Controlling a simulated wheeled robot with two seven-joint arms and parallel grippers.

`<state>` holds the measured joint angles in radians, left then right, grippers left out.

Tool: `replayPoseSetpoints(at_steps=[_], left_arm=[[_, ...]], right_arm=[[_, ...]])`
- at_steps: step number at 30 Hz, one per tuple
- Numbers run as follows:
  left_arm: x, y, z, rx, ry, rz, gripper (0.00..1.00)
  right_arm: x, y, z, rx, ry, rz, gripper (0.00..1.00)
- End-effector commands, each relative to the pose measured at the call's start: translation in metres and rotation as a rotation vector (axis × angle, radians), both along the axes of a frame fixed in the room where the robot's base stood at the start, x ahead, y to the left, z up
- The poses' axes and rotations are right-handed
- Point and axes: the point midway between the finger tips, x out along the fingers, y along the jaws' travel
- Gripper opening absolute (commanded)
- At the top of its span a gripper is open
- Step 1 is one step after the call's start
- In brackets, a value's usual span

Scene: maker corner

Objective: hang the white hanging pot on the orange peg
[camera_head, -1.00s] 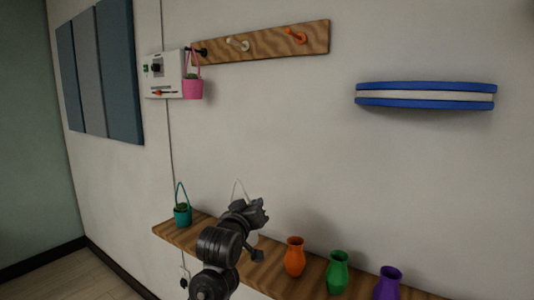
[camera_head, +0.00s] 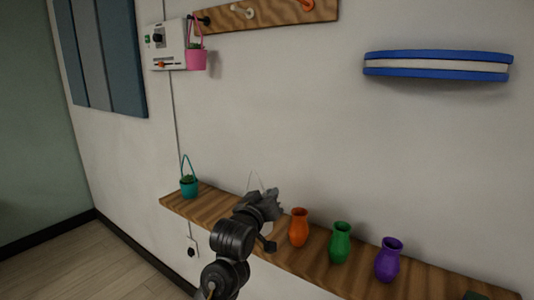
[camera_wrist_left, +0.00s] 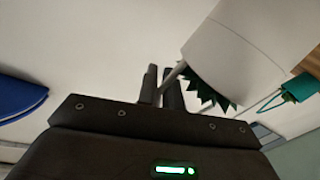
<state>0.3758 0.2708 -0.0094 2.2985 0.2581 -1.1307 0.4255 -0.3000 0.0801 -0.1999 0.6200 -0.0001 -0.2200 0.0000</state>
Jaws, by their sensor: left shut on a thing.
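The white hanging pot (camera_wrist_left: 240,48) shows large in the left wrist view, with a spiky green plant (camera_wrist_left: 207,90) at its mouth. My left gripper (camera_wrist_left: 162,88) is shut on its thin handle beside the plant. In the head view my left gripper (camera_head: 268,198) is above the wooden shelf and hides most of the pot. I cannot tell whether the pot touches the shelf. The orange peg (camera_head: 306,5) is empty on the wall rack, at the top edge. My right gripper is not in view.
The wooden rack (camera_head: 275,17) also has an empty cream peg (camera_head: 240,11) and a black peg (camera_head: 203,20) bearing a pink pot (camera_head: 196,60). The shelf (camera_head: 215,206) holds a teal pot (camera_head: 189,187) and orange (camera_head: 299,229), green (camera_head: 340,244) and purple (camera_head: 388,262) vases.

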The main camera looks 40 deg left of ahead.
Motion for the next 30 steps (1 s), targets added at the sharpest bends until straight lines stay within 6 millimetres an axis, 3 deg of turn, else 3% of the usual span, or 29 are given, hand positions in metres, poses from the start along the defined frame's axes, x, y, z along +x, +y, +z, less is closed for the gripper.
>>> replayPoseSetpoints(at_steps=[6, 15, 22, 30], left_arm=[[-0.019, -0.050, -0.055, -0.005, 0.005, -0.088, 0.00], [-0.066, -0.113, -0.113, -0.007, 0.003, -0.179, 0.00], [-0.097, -0.140, -0.133, -0.004, 0.001, -0.203, 0.00], [-0.107, -0.147, -0.137, 0.000, -0.003, -0.205, 0.00]], right_arm=[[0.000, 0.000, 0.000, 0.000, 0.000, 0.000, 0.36], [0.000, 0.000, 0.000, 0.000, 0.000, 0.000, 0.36], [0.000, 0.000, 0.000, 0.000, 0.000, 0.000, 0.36], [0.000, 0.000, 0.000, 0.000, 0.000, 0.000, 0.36]])
